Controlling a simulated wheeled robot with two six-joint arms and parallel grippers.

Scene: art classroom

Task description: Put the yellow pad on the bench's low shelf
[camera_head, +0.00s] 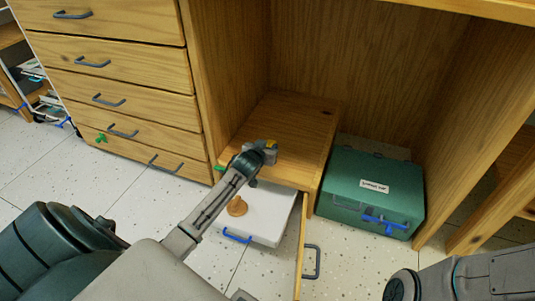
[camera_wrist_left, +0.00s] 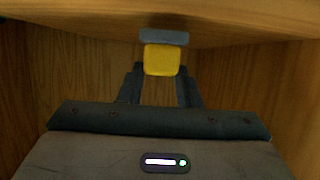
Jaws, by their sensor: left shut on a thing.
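The yellow pad (camera_head: 271,145) shows as a small patch at the tip of my left gripper (camera_head: 262,151) in the head view. In the left wrist view the yellow pad (camera_wrist_left: 162,60) sits between the dark fingers, and the left gripper (camera_wrist_left: 161,85) is shut on it. A grey-blue strip lies along the pad's upper edge there. The bench's low shelf (camera_head: 300,120) is a wooden surface inside the bench's open bay. The gripper appears over its front left part; whether the pad touches it I cannot tell. My right gripper is out of view; part of my right arm shows at the lower right.
A white box (camera_head: 272,232) with a brown object (camera_head: 237,207) on it stands below the shelf. A wooden panel with a dark handle (camera_head: 311,262) juts forward beside it. A green case (camera_head: 370,195) stands on the floor to the right. Drawers (camera_head: 120,65) line the left.

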